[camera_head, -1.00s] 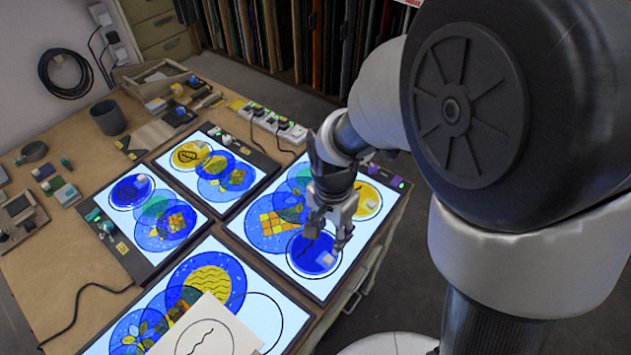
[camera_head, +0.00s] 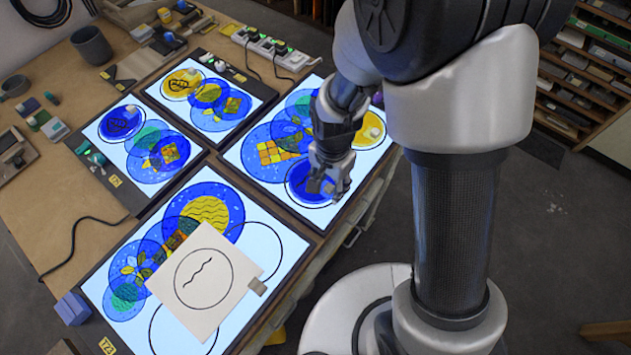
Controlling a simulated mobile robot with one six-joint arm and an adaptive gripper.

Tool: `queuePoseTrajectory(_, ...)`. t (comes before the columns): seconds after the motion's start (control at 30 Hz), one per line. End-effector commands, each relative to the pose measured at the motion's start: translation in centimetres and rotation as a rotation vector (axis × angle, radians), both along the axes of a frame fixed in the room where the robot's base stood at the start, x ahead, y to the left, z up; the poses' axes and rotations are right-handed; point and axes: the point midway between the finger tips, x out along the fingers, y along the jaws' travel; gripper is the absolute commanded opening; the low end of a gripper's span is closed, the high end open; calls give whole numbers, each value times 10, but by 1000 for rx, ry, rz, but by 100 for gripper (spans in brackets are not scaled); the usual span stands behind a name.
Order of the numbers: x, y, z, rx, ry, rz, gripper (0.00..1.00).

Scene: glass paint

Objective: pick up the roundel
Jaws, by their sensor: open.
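Several painted glass roundels lie on lit panels. A blue roundel (camera_head: 299,186) lies at the near right corner of the right-hand lit panel (camera_head: 322,219), inside a black ring outline. My gripper (camera_head: 328,188) is open, fingers down, right over this roundel and hides part of it. I cannot tell whether the fingertips touch it. A yellow roundel (camera_head: 369,132) with a pale knob lies just behind my gripper. A patterned roundel (camera_head: 274,150) overlaps others on the left of the same panel.
The front lit panel (camera_head: 262,246) holds overlapping roundels and a white card (camera_head: 210,300) with a ring and wavy line. Two more lit panels stand behind, with blue (camera_head: 118,122) and yellow (camera_head: 180,82) roundels. A grey cup (camera_head: 92,46) stands at the back left.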

Motion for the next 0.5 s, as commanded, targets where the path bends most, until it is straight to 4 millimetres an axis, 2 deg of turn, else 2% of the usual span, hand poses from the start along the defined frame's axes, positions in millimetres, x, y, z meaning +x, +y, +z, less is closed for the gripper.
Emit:
queuePoseTrajectory(0.17, 0, 0, 1, 0, -1, 0, 40)
queuePoseTrajectory(0.5, 0, 0, 1, 1, -1, 0, 18)
